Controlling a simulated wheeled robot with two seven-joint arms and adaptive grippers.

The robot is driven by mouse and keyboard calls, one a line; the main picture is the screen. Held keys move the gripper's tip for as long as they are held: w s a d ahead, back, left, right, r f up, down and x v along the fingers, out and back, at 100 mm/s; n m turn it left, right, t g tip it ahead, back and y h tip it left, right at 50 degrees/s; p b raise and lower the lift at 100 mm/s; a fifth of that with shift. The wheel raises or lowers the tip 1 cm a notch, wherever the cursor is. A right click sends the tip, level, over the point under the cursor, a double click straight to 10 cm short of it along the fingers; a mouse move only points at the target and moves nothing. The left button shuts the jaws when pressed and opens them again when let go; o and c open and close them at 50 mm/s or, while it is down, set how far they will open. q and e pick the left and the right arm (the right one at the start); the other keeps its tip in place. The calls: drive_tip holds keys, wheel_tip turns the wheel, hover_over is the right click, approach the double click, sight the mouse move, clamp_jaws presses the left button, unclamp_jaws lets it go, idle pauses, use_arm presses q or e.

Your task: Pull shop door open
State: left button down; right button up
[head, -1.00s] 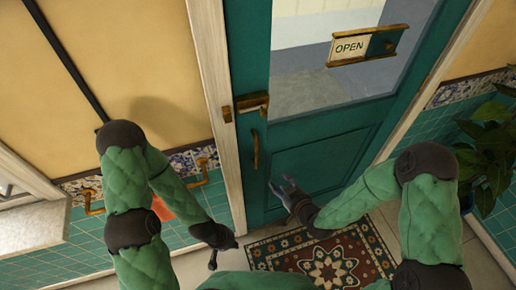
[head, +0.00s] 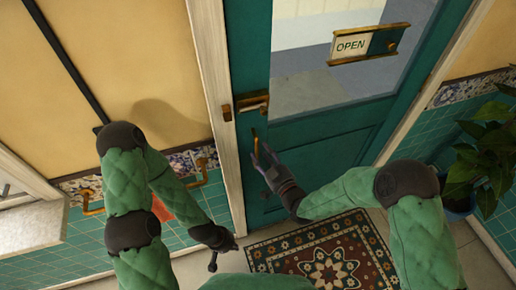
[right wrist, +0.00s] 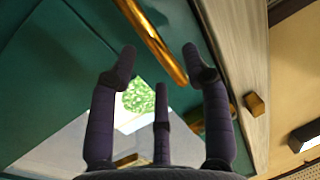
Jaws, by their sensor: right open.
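The teal shop door (head: 310,152) has a glass pane and stands in its frame, with no gap that I can see. Its vertical brass pull handle (head: 254,141) is near the left edge, partly hidden by my right gripper (head: 263,158). In the right wrist view the handle (right wrist: 155,42) runs slantwise across the space between the spread fingertips of my right gripper (right wrist: 160,65). The right gripper is open; I cannot tell whether it touches the handle. My left gripper (head: 213,262) hangs low at the left, away from the door, its fingers too small to read.
A brass latch (head: 253,103) sits above the handle, with a catch on the pale door frame (head: 218,110). An OPEN sign (head: 352,45) hangs on the glass. A patterned mat (head: 330,262) lies before the door. A potted plant (head: 485,150) stands at right.

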drive_tip(key=shift+x, duration=1.8)
clamp_jaws()
